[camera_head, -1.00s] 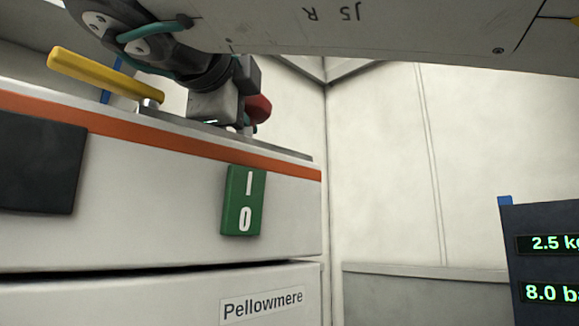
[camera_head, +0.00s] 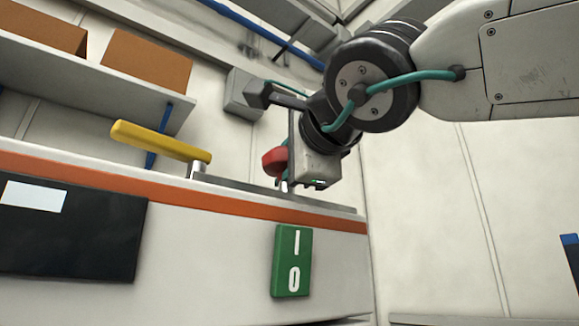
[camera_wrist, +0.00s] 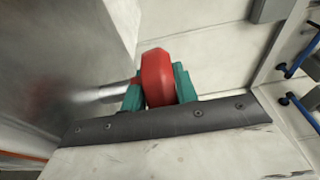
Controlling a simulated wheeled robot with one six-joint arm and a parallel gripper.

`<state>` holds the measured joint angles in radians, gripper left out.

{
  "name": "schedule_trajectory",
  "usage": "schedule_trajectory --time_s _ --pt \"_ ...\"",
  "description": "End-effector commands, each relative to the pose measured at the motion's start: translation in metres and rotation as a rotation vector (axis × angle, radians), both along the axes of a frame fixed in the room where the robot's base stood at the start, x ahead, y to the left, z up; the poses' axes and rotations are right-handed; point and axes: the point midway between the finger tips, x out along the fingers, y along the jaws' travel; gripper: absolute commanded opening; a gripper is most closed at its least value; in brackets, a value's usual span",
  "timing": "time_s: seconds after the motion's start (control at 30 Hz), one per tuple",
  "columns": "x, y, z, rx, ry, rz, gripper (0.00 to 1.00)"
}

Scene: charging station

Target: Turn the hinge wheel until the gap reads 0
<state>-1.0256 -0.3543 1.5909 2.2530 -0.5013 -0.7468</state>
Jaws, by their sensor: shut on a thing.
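A red faceted wheel (camera_wrist: 157,75) sits between the teal fingertips of my gripper (camera_wrist: 158,88) in the wrist view. My gripper is shut on it, with a finger touching each side. A blurred metal rod is at its left. In the head view the red wheel (camera_head: 275,162) shows at the left of my gripper (camera_head: 284,178), above the far end of the machine's top. It looks like the hinge wheel, but no label shows. Its lower part is partly hidden by my gripper. No gap reading is visible now.
A yellow handle (camera_head: 160,141) rises at the left of the orange-striped machine (camera_head: 200,232). A green plate marked 1 and 0 (camera_head: 292,260) and a dark panel (camera_head: 75,240) are on its front. A shelf with brown boxes (camera_head: 145,60) hangs behind.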

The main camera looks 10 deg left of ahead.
Motion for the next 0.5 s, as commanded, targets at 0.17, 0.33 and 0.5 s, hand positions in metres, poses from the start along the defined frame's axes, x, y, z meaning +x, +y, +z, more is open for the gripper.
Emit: schedule_trajectory --time_s 0.17,0.33,0.5 --pt "0.0008 -0.0007 -0.0003 0.001 0.002 0.055 0.06" --pt "0.0007 -0.0002 -0.0001 0.001 0.0 0.094 0.06" --pt "0.0006 0.0 -0.0003 -0.001 0.001 0.115 0.06"
